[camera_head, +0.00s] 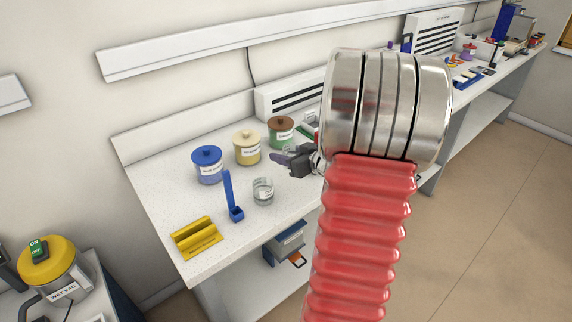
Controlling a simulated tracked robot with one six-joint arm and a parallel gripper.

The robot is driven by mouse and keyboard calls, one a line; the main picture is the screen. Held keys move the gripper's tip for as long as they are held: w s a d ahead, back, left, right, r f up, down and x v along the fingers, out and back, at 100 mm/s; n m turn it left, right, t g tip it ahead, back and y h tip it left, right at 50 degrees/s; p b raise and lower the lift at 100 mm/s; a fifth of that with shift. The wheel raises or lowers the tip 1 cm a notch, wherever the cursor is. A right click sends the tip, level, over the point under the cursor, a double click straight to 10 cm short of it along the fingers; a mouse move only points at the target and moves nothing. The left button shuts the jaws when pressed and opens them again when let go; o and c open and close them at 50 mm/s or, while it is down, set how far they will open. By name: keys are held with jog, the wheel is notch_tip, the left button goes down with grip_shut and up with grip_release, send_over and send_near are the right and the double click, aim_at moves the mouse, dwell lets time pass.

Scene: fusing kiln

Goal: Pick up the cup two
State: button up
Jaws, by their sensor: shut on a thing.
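A small clear glass cup (263,191) stands upright on the white bench, just right of a blue upright tool. I cannot read any marking that would show whether it is cup two. My gripper (282,160) is small and dark in the view, behind and to the right of this cup and in front of the lidded jars. It looks shut on a small purple-grey piece (276,158) at its tips, too small to identify. My red ribbed arm and metal joint hide part of the bench to the right.
Blue-lidded (207,166), cream-lidded (247,149) and brown-lidded (281,131) jars stand behind the cup. A blue upright tool (231,198) and a yellow holder (195,238) are at left. The bench (160,190) is clear at its left end. A wet vac (52,270) stands lower left.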

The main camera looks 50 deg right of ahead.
aim_at(287, 146)
jog(key=shift+r, duration=1.65)
